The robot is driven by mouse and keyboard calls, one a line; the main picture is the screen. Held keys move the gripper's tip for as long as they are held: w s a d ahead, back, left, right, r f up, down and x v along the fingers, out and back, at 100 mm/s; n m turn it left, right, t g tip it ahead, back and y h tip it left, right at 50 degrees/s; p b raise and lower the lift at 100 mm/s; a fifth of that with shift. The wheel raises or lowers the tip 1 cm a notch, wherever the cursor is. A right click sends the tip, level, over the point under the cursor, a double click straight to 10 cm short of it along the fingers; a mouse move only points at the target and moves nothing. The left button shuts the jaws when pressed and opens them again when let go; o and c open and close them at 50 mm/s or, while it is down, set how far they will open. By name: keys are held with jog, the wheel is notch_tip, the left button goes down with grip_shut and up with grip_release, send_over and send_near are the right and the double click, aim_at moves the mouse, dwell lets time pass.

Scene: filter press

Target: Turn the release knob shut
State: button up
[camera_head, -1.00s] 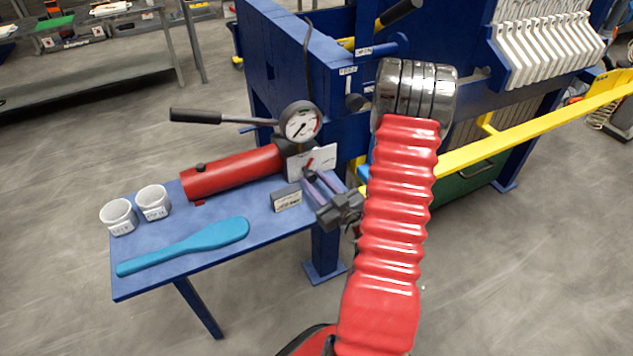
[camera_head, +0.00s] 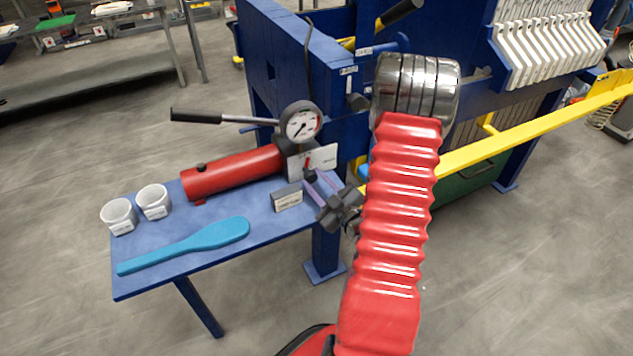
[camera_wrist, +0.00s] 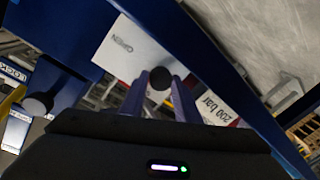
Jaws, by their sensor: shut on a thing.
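The release knob (camera_head: 309,176) is small and dark, in front of a white plate (camera_head: 325,158) beside the pump. A red pointer (camera_head: 307,161) stands nearly upright on that plate. My gripper (camera_head: 315,180) has purple fingers closed around the knob, which partly hide it. In the wrist view, the dark round knob end (camera_wrist: 160,78) sits between the two fingertips of my gripper (camera_wrist: 160,84). The plate there (camera_wrist: 135,50) reads OPEN. The red pump cylinder (camera_head: 232,172) and the round pressure gauge (camera_head: 301,122) are next to the knob.
A small label block (camera_head: 287,197) stands on the blue table (camera_head: 150,275) close to my fingers. Two white cups (camera_head: 153,202) and a blue paddle (camera_head: 190,246) lie farther left. The pump handle (camera_head: 197,116) extends left. A yellow bar (camera_head: 530,127) runs behind my arm.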

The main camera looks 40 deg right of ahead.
jog(key=shift+a+n, duration=0.15)
jog(key=shift+n, duration=1.05)
jog(key=o, duration=0.8)
jog(key=shift+c, duration=0.2)
jog(key=shift+s, duration=0.1)
